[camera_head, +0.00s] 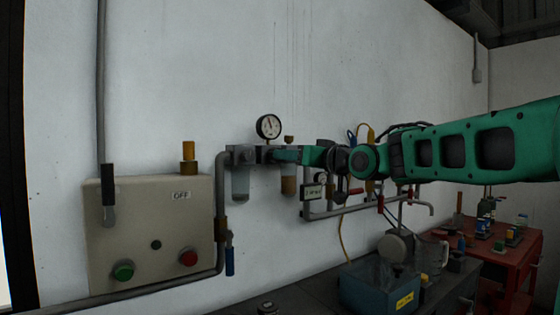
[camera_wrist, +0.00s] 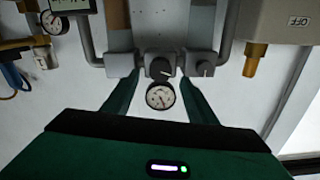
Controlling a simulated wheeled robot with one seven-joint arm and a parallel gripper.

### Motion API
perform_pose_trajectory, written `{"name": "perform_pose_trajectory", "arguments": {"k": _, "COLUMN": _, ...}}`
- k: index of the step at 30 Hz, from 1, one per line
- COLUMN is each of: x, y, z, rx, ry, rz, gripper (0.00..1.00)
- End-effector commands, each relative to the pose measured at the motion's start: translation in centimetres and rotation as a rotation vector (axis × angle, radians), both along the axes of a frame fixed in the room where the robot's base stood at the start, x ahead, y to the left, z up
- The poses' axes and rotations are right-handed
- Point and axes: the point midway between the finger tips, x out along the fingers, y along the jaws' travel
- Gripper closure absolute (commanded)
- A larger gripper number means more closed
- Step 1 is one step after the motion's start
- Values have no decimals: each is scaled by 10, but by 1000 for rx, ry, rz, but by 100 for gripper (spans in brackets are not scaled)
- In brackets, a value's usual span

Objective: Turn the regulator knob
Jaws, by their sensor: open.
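The regulator sits in a pipe-mounted row of grey blocks (camera_head: 243,154) on the white wall. A round pressure gauge (camera_wrist: 160,96) sits directly below the dark knob there; in the head view the gauge (camera_head: 268,126) is above the blocks. My gripper (camera_wrist: 161,78) is open, its green fingers spread either side of the gauge and dark knob, with no visible grip. In the head view it hides part of the middle block.
A beige control box (camera_head: 150,230) with green and red buttons and an OFF label is at left. Pipes run along the wall. Below right are a bench with a blue bin (camera_head: 378,288) and a red table (camera_head: 500,250) with small items.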

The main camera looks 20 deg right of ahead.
Motion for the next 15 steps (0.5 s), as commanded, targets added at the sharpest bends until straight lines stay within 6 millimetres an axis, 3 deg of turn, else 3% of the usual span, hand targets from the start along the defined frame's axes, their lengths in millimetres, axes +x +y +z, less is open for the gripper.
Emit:
{"name": "perform_pose_trajectory", "arguments": {"k": 6, "x": 34, "y": 11, "z": 0, "rx": 2, "ry": 1, "rz": 1, "gripper": 48}}
{"name": "perform_pose_trajectory", "arguments": {"k": 15, "x": 53, "y": 17, "z": 0, "rx": 2, "ry": 1, "rz": 0, "gripper": 48}}
